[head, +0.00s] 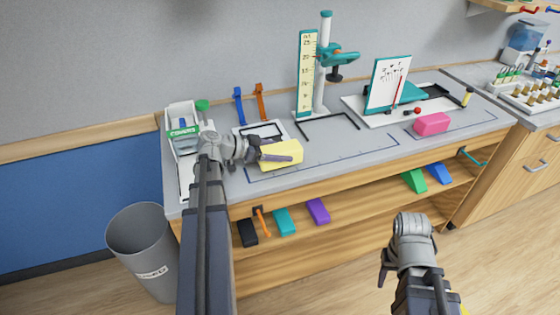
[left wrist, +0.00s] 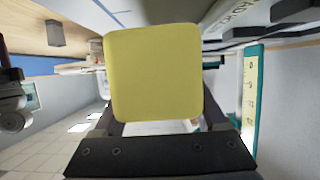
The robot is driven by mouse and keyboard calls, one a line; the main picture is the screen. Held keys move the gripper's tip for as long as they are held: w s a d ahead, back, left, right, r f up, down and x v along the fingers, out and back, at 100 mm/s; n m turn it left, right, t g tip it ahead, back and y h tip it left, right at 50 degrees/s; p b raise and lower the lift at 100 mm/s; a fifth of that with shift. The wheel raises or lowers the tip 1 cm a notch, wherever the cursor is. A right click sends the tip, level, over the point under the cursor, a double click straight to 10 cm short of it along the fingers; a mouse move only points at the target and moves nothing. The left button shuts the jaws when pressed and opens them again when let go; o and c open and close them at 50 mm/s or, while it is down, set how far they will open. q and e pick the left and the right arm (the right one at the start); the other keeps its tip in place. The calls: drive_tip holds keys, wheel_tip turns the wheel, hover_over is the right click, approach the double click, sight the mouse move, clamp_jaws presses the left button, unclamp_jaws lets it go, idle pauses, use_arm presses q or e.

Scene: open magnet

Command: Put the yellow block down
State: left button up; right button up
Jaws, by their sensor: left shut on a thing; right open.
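The yellow block (head: 281,154) is in my left gripper (head: 278,158), over the left part of the grey bench top in the head view. The gripper is shut on it. In the left wrist view the yellow block (left wrist: 154,72) fills the middle of the picture, and its face hides most of the jaws. I cannot tell whether its underside touches the bench. My right gripper (head: 384,268) is open and empty, low in front of the bench and away from the block.
On the bench top (head: 335,158) stand a scale with a teal clamp (head: 338,57), a white board with a drawing (head: 388,85) and a pink block (head: 432,124). Several coloured blocks lie on the shelf below. A grey bin (head: 146,245) stands at left. The bench's middle front is clear.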

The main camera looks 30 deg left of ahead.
use_arm(q)
drive_tip(key=shift+f+b, duration=0.55)
drive_tip(key=shift+f, duration=0.5)
use_arm(e)
drive_tip(key=shift+f, duration=1.05)
use_arm(q)
drive_tip(key=shift+f, duration=0.1)
use_arm(e)
drive_tip(key=shift+f, duration=0.1)
use_arm(q)
drive_tip(key=shift+f+b, duration=0.15)
drive_tip(key=shift+b, duration=0.15)
drive_tip(key=o, duration=1.2)
drive_tip(key=shift+o, duration=0.2)
drive_tip(key=shift+r, duration=0.2)
drive_tip(key=shift+r+p, duration=0.25)
drive_tip(key=shift+p, duration=0.2)
drive_tip(key=p+v, duration=0.4)
drive_tip(key=v, duration=0.6)
drive_tip(key=shift+s+a+r, duration=0.15)
drive_tip(key=shift+s+a, duration=0.05)
drive_tip(key=shift+a, duration=0.05)
drive_tip(key=shift+s+a+r, duration=0.15)
drive_tip(key=shift+s+a, duration=0.2)
drive_tip(key=shift+s, duration=0.1)
use_arm(e)
drive_tip(key=shift+r, duration=2.4)
